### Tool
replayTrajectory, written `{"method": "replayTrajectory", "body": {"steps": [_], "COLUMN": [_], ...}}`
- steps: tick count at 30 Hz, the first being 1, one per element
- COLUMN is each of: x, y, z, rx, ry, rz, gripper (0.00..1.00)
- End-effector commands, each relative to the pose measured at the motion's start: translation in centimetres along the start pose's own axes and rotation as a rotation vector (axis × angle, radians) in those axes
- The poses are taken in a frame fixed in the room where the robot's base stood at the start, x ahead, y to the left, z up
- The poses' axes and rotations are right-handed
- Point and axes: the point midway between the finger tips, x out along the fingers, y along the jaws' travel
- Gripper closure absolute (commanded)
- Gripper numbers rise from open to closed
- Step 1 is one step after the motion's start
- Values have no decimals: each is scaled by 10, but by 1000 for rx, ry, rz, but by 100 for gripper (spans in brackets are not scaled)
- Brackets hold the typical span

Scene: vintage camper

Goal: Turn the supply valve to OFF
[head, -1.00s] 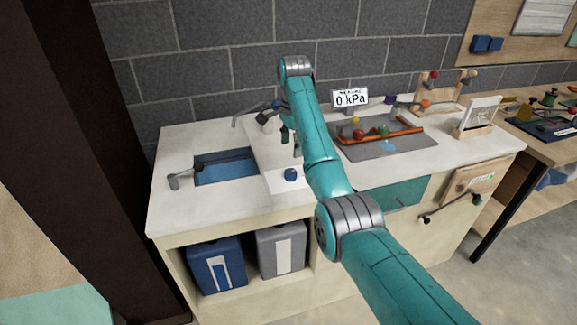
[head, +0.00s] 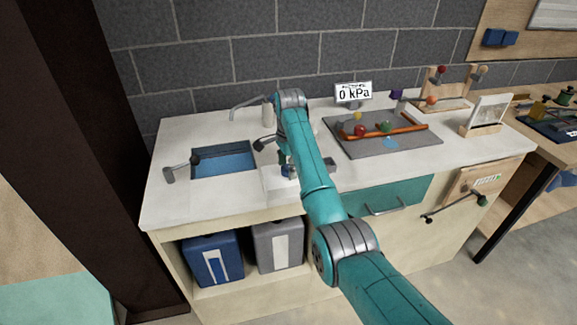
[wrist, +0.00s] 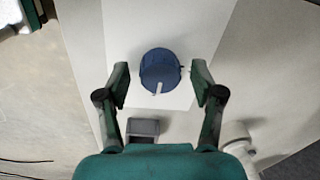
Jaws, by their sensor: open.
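A round blue knob (wrist: 160,68) with a white pointer line sits on a pale plate (wrist: 122,20) in the wrist view. The line points toward the bottom of that picture. No label on it can be read. My gripper (wrist: 160,74) is open, with one finger on each side of the knob and a gap to both. In the head view the knob (head: 289,171) shows just below my gripper (head: 288,162), partly hidden by it. A tray (head: 420,142) to the right holds an orange pipe (head: 405,130) with red and green knobs.
A display (head: 353,92) behind the tray reads 0 kPa. The blue sink (head: 225,160), a lever (head: 178,168) and a faucet (head: 245,105) are to the left. A small grey block (wrist: 143,128) lies near the left finger. A teal drawer (head: 395,195) is below the counter.

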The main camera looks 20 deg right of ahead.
Motion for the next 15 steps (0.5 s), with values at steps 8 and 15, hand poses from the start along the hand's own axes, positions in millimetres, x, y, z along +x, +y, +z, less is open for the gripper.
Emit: {"method": "replayTrajectory", "body": {"steps": [8,15], "x": [0,0], "y": [0,0], "z": [0,0], "rx": [0,-4], "ry": [0,0], "rz": [0,1], "gripper": [80,93]}}
